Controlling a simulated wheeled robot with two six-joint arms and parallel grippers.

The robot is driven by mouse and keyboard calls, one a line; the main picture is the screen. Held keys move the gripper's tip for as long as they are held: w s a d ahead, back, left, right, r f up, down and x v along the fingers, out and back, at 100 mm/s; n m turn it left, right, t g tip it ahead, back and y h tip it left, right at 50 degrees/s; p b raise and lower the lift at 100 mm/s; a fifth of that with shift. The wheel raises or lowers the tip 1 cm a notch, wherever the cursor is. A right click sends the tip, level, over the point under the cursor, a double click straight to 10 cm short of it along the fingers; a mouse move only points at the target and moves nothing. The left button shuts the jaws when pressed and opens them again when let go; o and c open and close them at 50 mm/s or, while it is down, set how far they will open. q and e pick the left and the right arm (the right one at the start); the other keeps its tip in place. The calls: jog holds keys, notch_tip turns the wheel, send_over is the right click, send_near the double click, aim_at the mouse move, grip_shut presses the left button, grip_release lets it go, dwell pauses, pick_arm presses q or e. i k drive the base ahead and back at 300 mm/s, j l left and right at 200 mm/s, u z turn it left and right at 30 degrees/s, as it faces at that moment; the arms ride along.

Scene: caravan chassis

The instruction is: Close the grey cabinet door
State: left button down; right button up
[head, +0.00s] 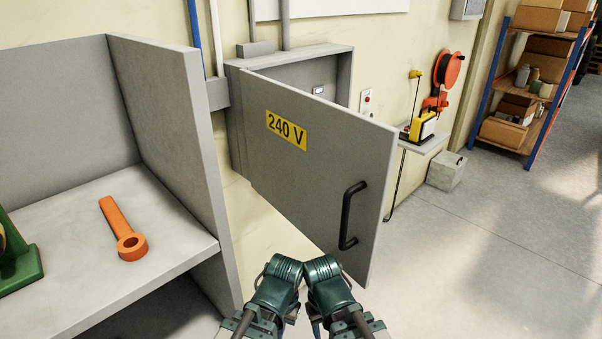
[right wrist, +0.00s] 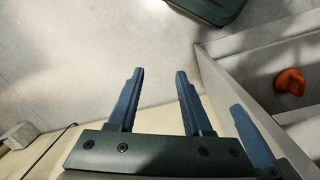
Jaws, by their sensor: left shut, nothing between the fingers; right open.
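The grey cabinet door (head: 300,165), with a yellow "240 V" label (head: 286,130), stands wide open, hinged at its left side. Its black handle (head: 351,216) is near the free right edge. The grey cabinet (head: 343,75) on the wall shows partly behind it. My left gripper (head: 277,285) is shut and empty, just below the door's lower edge in the head view; its fingers are mostly hidden there. My right gripper (head: 329,285) is beside it, near the door's lower right corner. The right wrist view shows its blue fingers (right wrist: 158,75) apart and empty. I cannot tell whether either touches the door.
A grey shelf unit (head: 165,160) stands close on the left, holding an orange ring-ended part (head: 124,230) and a green object (head: 20,262). A small wall shelf (head: 425,142) and a concrete block (head: 446,171) are beyond the door. The floor (head: 500,260) to the right is clear.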

aim_at(325, 167)
jog(key=k+u, duration=0.4)
jog(key=k+j+u, duration=0.35)
jog(key=k+l, duration=0.05)
jog(key=l, duration=0.05)
